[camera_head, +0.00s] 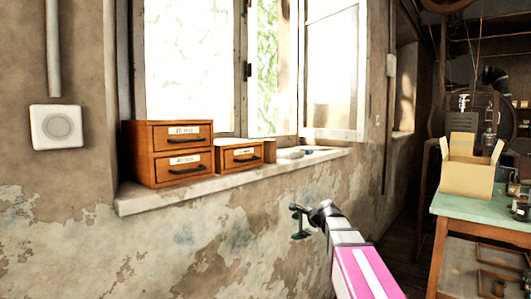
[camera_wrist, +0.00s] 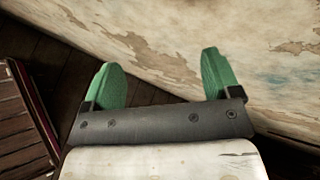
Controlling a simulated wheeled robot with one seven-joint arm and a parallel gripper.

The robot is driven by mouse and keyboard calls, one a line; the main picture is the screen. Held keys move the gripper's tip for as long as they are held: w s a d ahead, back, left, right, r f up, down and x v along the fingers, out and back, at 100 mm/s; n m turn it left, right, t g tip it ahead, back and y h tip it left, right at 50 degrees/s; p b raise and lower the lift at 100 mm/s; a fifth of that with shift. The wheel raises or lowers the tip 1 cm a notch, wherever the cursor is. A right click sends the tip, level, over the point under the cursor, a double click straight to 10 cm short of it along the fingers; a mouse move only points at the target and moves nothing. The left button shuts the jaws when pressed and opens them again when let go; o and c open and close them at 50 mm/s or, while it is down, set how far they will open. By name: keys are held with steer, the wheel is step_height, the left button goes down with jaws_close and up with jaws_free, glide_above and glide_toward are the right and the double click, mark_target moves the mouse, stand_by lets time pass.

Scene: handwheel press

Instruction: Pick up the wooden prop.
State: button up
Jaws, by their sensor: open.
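I cannot pick out the wooden prop with certainty in either view. A small plain brown block (camera_head: 270,151) stands on the windowsill just right of the smaller drawer box; I cannot tell whether it is the prop. My gripper (camera_head: 300,222) is in front of the peeling wall, below and to the right of the sill in the head view. In the wrist view its two green fingers (camera_wrist: 162,78) are spread wide apart with nothing between them.
The windowsill (camera_head: 240,181) holds a two-drawer wooden box (camera_head: 168,153), a one-drawer box (camera_head: 240,155) and small pale items. The window stands partly open. At right, a green-topped table (camera_head: 463,206) carries an open cardboard box (camera_head: 466,178). Slatted brown wood (camera_wrist: 22,115) shows in the wrist view.

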steer(key=w+a+r+m+t+y, duration=0.1)
steer(key=w+r+m+y, duration=0.15)
steer(key=r, duration=0.55)
steer(key=w+a+r+m+t+y, duration=0.1)
steer(key=a+r+m, duration=0.15)
steer(key=r, duration=0.55)
steer(key=m+t+y, duration=0.2)
steer(key=m, duration=0.3)
glide_toward(268, 150)
steer(key=w, duration=0.3)
steer(key=x, duration=1)
steer(key=shift+w+f, duration=0.15)
steer(key=shift+f, duration=0.1)
steer(key=c, duration=1.2)
